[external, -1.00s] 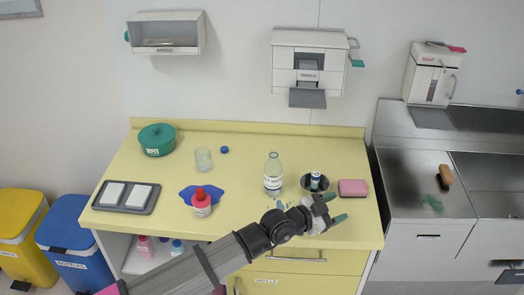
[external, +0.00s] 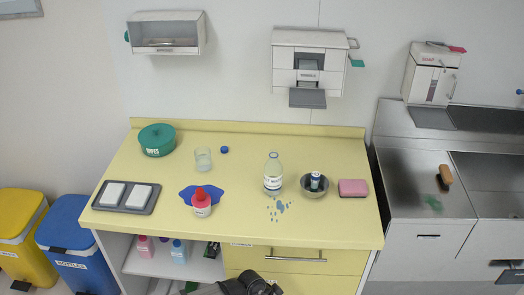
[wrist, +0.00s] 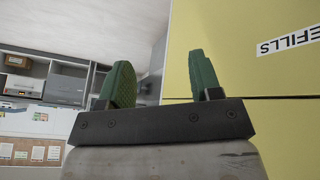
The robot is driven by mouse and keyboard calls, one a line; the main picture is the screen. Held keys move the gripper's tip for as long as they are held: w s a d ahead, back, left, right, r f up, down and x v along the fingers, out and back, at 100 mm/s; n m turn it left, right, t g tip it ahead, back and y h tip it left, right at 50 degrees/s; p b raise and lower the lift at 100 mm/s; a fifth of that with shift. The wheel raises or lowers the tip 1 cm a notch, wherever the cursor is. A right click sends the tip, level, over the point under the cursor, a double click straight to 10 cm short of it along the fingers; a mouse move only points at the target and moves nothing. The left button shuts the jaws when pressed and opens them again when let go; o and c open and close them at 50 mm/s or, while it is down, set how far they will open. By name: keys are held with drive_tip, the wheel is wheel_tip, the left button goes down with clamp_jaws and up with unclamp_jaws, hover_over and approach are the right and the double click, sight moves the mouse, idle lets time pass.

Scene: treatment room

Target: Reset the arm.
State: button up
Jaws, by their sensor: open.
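My gripper (wrist: 163,88) is open and empty in the wrist view, with its two green fingers apart. A yellow drawer front with a "REFILLS" label (wrist: 289,42) shows beyond the fingers. In the external view only a dark part of my arm shows at the bottom edge, low in front of the yellow counter (external: 330,222). The gripper's fingers cannot be made out there.
Blue drops (external: 280,207) lie near the clear bottle.

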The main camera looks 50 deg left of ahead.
drive_tip(key=s+a+f+g+y, duration=0.1)
drive_tip(key=s+a, duration=0.3)
drive_tip(key=s, duration=0.4)
drive_tip(key=s+a+f+n+g+y, duration=0.1)
drive_tip(key=s+a+f+g, duration=0.1)
drive_tip(key=s+a, duration=0.3)
drive_tip(key=s+a+f+n+g+y, duration=0.1)
drive_tip(key=s+a, duration=0.3)
drive_tip(key=s, duration=0.6)
drive_tip(key=shift+s+a+f+g, duration=0.3)
drive_tip(key=shift+s+f, duration=0.1)
drive_tip(key=shift+f, duration=0.45)
